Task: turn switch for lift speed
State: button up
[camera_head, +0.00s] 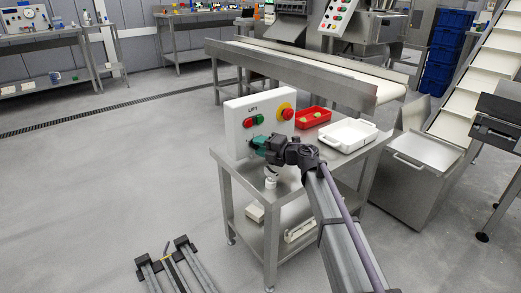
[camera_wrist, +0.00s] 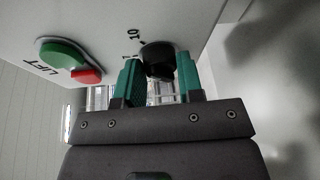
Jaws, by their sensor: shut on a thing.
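The white LIFT control box (camera_head: 240,113) stands on the steel table. In the wrist view its panel (camera_wrist: 120,20) carries a black rotary knob (camera_wrist: 158,52) with the marks 1 and 10 beside it. My gripper (camera_head: 257,144) is at the lower part of the panel in the head view, and it hides the knob there. In the wrist view the green fingers of my gripper (camera_wrist: 158,75) are on both sides of the knob and shut on it. The knob's exact setting cannot be told.
The panel also has a green and red button pair (camera_wrist: 66,58) and a red emergency stop on yellow (camera_head: 286,111). A red tray (camera_head: 312,124) and a white tray (camera_head: 362,140) sit behind on the table (camera_head: 290,181). A conveyor (camera_head: 290,65) runs beyond.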

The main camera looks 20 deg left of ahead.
jog(key=shift+f+m+y, duration=0.1)
jog(key=shift+m+y, duration=0.2)
jog(key=shift+m, duration=0.3)
jog(key=shift+b, duration=0.35)
jog(key=o, duration=0.9)
jog(key=v, duration=1)
jog(key=shift+d, duration=0.45)
